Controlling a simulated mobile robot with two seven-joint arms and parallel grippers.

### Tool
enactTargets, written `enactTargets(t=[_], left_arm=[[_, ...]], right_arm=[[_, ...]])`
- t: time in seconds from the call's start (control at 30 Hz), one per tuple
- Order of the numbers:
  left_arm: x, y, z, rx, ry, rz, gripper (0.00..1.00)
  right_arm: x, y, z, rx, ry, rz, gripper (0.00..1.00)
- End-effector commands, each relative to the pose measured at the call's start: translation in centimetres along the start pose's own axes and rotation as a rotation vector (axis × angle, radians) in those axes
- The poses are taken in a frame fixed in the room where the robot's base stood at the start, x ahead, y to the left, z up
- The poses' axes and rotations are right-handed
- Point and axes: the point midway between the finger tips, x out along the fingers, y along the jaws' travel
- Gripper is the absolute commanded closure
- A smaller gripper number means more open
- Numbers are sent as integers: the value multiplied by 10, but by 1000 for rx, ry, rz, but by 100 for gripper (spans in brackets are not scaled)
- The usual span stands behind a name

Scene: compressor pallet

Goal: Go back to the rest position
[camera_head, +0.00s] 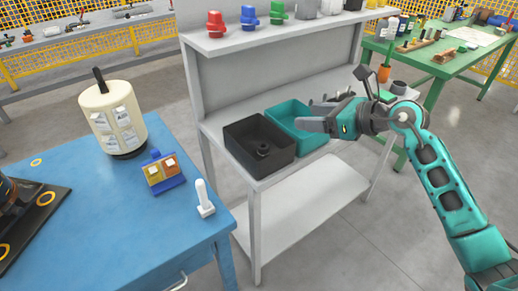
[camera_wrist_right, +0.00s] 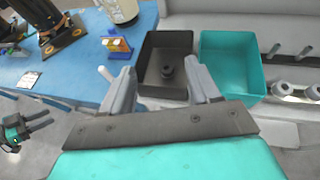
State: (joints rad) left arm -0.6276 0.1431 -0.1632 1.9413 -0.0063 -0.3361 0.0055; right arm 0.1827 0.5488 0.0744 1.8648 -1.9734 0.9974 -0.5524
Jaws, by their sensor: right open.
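My right gripper (camera_head: 308,113) reaches in from the right in the head view, above the grey workbench and the teal bin (camera_head: 284,112). Its jaws are open with nothing between them. In the right wrist view its two grey fingers stand apart (camera_wrist_right: 162,76), with the black bin (camera_wrist_right: 160,43) beyond them. My left gripper (camera_wrist_right: 42,118) shows small at the left edge of the right wrist view, with its fingers apart and empty. It is not in the head view. The black bin (camera_head: 236,137) holds a small dark round part (camera_head: 263,149).
The bench's upper shelf (camera_head: 240,38) holds red, blue and green parts. A green table (camera_head: 450,68) stands at back right.

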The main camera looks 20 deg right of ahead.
Motion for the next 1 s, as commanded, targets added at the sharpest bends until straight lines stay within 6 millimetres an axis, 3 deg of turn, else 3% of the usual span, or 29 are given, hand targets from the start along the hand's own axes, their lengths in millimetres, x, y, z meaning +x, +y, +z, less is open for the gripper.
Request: enactTargets(t=[0.47, 0.57, 0.67, 0.77, 0.9, 1.0], left_arm=[[0, 0, 0, 0, 1, 0, 57], [1, 0, 0, 0, 1, -1, 57], [1, 0, -1, 0, 3, -1, 57], [1, -1, -2, 1, 4, -1, 57], [2, -1, -2, 1, 5, -1, 57], [2, -1, -2, 1, 5, -1, 57]], right_arm=[[-5, 1, 0, 2, -1, 2, 39], [-2, 9, -2, 47, -27, 28, 39], [4, 32, -5, 188, -106, 98, 39], [8, 61, -8, 446, -227, 191, 39], [6, 85, -18, 918, -400, 283, 39], [3, 90, -36, 1284, -497, 303, 39]])
